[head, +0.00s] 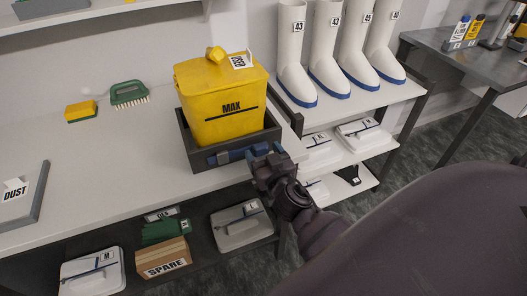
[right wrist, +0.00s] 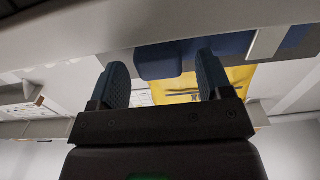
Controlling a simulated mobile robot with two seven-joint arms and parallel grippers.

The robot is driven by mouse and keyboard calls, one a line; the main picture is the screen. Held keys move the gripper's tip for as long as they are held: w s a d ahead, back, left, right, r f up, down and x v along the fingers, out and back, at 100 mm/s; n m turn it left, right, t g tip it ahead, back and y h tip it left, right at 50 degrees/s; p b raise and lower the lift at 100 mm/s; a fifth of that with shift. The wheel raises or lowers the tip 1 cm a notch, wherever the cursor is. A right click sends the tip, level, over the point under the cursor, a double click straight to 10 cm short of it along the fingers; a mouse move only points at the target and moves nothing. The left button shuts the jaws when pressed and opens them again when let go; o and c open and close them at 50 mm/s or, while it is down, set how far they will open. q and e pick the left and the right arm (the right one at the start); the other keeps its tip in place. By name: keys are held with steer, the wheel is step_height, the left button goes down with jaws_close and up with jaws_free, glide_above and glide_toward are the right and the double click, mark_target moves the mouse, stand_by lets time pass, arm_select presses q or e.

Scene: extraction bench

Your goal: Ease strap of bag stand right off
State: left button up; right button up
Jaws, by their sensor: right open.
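A yellow bin (head: 222,98) marked MAX sits in a dark grey open-topped stand (head: 184,135) on the white bench. A blue strap with a grey piece (head: 222,158) runs along the stand's front face. My right gripper (head: 266,150) is at the right end of that front face. In the right wrist view, my right gripper (right wrist: 162,80) is open, its fingers apart. A blue block of the strap (right wrist: 158,62) shows beyond and between the fingertips; I cannot tell if they touch it. The yellow bin (right wrist: 240,80) shows behind. My left gripper is not in view.
A green brush (head: 129,93) and yellow sponge (head: 81,111) lie at the back left. A DUST box (head: 22,195) is at the left edge. White boots (head: 328,50) stand on a rack to the right. A SPARE carton (head: 163,260) is below. The bench middle is clear.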

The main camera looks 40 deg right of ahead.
steer(key=shift+w+d, duration=0.1)
steer(key=shift+w, duration=0.2)
steer(key=shift+c, duration=0.4)
